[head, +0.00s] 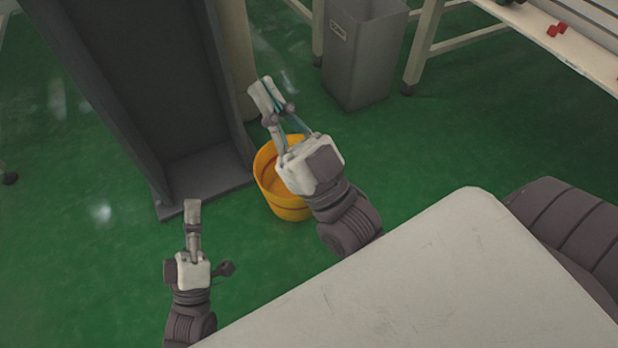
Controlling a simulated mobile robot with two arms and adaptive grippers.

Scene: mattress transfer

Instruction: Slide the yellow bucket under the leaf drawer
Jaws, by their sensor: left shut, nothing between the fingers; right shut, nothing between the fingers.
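The yellow bucket (266,176) stands upright on the green floor in the middle of the view, at the right of a tall dark grey structure (170,100). I cannot tell for sure whether this structure is the leaf drawer. My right gripper (266,93) is shut and empty. It reaches across the bucket in the picture and hides part of its rim and right side; I cannot tell whether they touch. My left gripper (193,207) is shut and empty, left of the bucket and in front of the structure's lower edge.
A grey bin (363,55) stands on the floor behind the bucket. A pale table (565,45) with small red blocks (556,29) on it is at the upper right. Green floor (420,140) is clear to the right of the bucket and at the lower left.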

